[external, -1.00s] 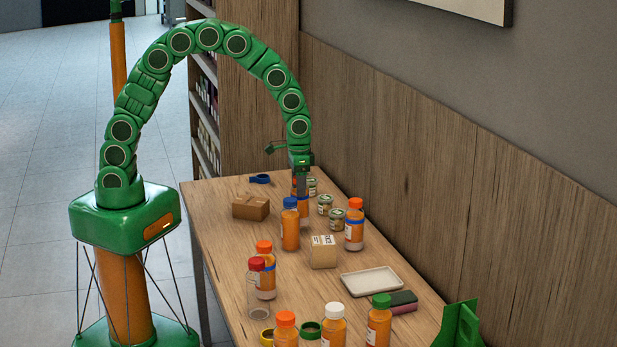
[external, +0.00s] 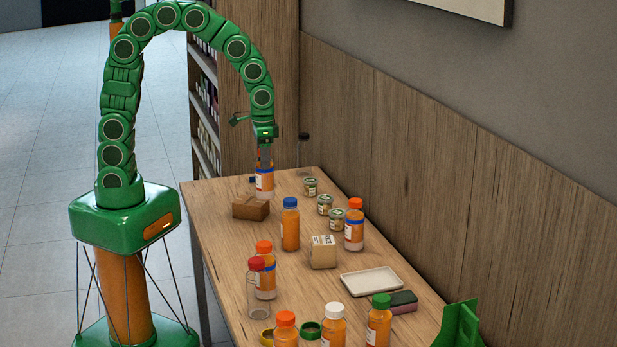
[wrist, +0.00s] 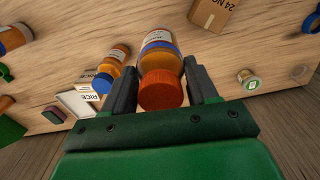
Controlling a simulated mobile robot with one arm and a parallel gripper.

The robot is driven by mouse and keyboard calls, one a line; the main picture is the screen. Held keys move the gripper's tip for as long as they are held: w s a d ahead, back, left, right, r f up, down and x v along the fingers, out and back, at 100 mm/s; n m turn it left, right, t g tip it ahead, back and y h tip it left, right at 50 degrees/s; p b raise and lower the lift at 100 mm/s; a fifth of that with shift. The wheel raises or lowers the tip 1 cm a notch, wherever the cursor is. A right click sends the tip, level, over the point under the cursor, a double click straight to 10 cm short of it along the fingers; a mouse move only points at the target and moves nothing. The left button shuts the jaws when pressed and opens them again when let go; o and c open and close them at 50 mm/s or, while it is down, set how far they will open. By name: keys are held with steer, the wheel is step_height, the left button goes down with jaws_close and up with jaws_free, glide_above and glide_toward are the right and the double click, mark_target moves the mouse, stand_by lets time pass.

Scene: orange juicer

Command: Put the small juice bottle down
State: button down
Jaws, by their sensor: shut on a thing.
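My gripper (external: 265,162) points down at the far end of the table, shut on a small juice bottle (external: 265,184) with orange juice and a white and blue label. In the wrist view my gripper (wrist: 165,90) has the bottle's orange cap (wrist: 160,91) between its fingers, with the label (wrist: 158,40) beyond. The bottle looks upright. It appears beside the cardboard box (external: 250,209); I cannot tell whether its base touches the table (external: 222,230).
A blue-capped juice bottle (external: 290,228) stands nearer the camera. Small jars (external: 311,187) line the wall side. A small labelled box (external: 323,255), a white tray (external: 371,281) and several more bottles fill the near half.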

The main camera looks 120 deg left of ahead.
steer(key=w+d+r, duration=1)
steer(key=w+d, duration=0.1)
steer(key=d, duration=0.2)
steer(key=w+a+f, duration=0.2)
steer(key=w+f, duration=1.1)
steer(key=w, duration=0.1)
steer(key=shift+a+f+m, duration=0.15)
steer(key=shift+a+m, duration=0.05)
steer(key=shift+m, duration=0.2)
stand_by(0.5)
steer(key=shift+c, duration=1.5)
jaws_free()
steer(key=shift+f, duration=0.1)
